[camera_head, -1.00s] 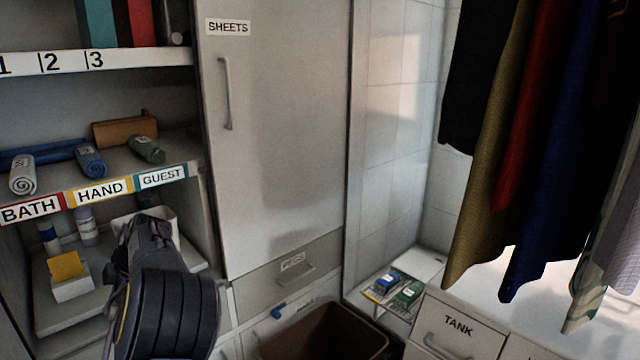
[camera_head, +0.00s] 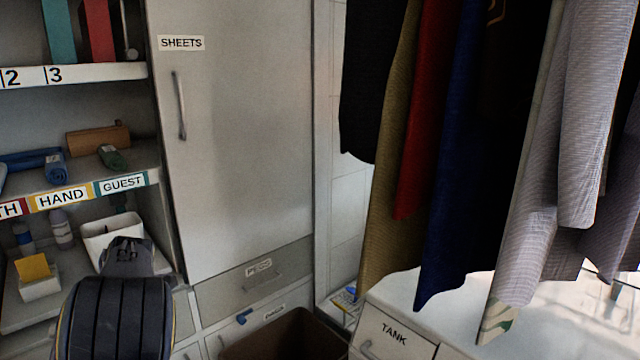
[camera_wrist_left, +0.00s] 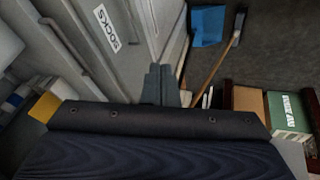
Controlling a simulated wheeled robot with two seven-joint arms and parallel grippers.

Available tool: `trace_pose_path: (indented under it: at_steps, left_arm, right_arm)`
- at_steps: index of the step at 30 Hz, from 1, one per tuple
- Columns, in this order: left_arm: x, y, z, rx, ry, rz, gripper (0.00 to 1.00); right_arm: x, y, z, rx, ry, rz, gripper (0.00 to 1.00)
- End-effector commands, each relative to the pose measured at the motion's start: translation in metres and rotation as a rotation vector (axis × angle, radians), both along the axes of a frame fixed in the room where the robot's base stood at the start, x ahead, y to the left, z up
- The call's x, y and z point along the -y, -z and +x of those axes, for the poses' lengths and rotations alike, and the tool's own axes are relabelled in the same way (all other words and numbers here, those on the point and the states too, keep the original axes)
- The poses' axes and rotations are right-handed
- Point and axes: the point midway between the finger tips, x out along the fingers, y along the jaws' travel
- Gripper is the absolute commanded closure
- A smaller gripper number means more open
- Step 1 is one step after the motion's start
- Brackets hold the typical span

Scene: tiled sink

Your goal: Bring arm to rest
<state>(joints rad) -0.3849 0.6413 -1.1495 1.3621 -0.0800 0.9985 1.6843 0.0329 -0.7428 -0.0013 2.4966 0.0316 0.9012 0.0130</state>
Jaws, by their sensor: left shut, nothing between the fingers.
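My left arm (camera_head: 115,310) comes in at the lower left of the head view, in front of the shelf unit. In the left wrist view my left gripper (camera_wrist_left: 160,85) has its two grey fingers together with nothing between them. In the head view the fingers are hidden behind my arm. The gripper appears clear of everything around it. My right arm and gripper are not in view.
Shelves hold rolled towels (camera_head: 55,166) and a white bin (camera_head: 112,232) close to my left arm. A tall SHEETS cabinet (camera_head: 235,140) stands behind. A brown bin (camera_head: 285,340) is on the floor. Clothes (camera_head: 430,130) hang at right above the TANK drawer (camera_head: 390,330).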

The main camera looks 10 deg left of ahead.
Motion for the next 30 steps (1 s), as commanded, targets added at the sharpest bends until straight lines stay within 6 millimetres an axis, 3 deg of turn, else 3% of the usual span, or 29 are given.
trace_pose_path:
  at_steps: [5,10,14,17,21,24,30]
  left_arm:
    - [0.017,0.011,-0.026,-0.012,0.127,-0.157,1.0]
    - [0.052,0.015,-0.053,0.008,0.34,-0.324,1.0]
    - [0.099,0.002,-0.083,0.072,0.625,-0.448,1.0]
    - [0.146,-0.019,-0.112,0.149,0.922,-0.484,1.0]
    - [0.208,-0.051,-0.161,0.242,1.352,-0.397,1.0]
    - [0.243,-0.062,-0.196,0.263,1.624,-0.265,1.0]
    - [0.282,-0.059,-0.242,0.217,1.958,-0.019,1.0]
  right_arm:
    - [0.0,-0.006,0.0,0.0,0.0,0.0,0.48]
    - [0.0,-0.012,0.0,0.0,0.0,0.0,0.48]
    - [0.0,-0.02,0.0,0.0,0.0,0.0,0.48]
    - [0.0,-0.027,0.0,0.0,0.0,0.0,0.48]
    - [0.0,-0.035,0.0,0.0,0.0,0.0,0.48]
    - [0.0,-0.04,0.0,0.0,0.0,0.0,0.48]
    - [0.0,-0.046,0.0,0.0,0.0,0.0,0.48]
